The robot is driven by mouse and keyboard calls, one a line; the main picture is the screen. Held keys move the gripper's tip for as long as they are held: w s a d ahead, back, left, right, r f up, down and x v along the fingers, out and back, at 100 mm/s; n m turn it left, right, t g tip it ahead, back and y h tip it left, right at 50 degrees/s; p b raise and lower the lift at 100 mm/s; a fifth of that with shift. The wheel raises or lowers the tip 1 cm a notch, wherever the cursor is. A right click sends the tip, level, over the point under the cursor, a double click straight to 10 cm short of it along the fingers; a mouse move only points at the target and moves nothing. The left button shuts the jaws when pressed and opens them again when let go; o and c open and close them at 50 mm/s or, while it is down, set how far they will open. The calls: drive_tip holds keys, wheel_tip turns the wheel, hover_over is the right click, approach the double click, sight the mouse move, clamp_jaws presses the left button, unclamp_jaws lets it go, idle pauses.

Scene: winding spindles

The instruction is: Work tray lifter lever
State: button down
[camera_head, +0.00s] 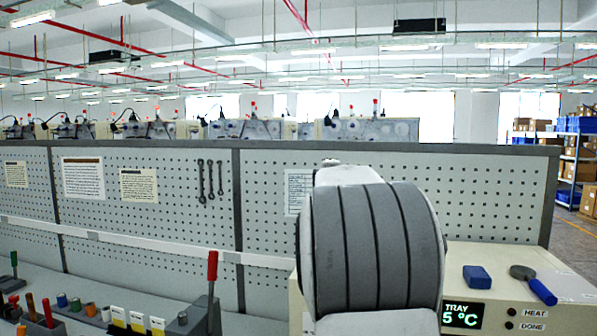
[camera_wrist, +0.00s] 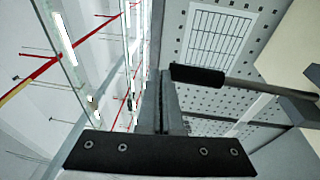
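A bar with a black grip (camera_wrist: 198,76) shows in the wrist view. Its grey rod runs right toward a grey part by a cream surface; it looks like the lifter lever. In the head view my arm hides that spot. My gripper (camera_wrist: 165,75) points up the wrist view, its fingers seemingly together, with the black grip just right of them. Whether they touch it, I cannot tell. The cream machine (camera_head: 562,278) stands at right in the head view, with a display (camera_head: 463,314) reading "TRAY" and "5 °C", partly covered by my arm.
A red-handled upright lever (camera_head: 212,266) stands on the bench at left, among small spools and labelled boxes. A blue block (camera_head: 477,276) and a blue-handled tool (camera_head: 535,285) lie on the machine top. A grey pegboard (camera_head: 190,215) closes off the back.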

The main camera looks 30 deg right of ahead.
drive_tip(key=s+d+f+p+x, duration=0.1)
drive_tip(key=x, duration=0.7)
drive_tip(key=shift+d, duration=0.2)
drive_tip(key=shift+f, duration=0.15)
drive_tip(key=s+a+r+b, duration=0.3)
drive_tip(key=s+a+r, duration=0.4)
drive_tip(key=s, duration=0.2)
drive_tip(key=shift+s+r, duration=0.15)
drive_tip(key=shift+s, duration=0.25)
idle(0.5)
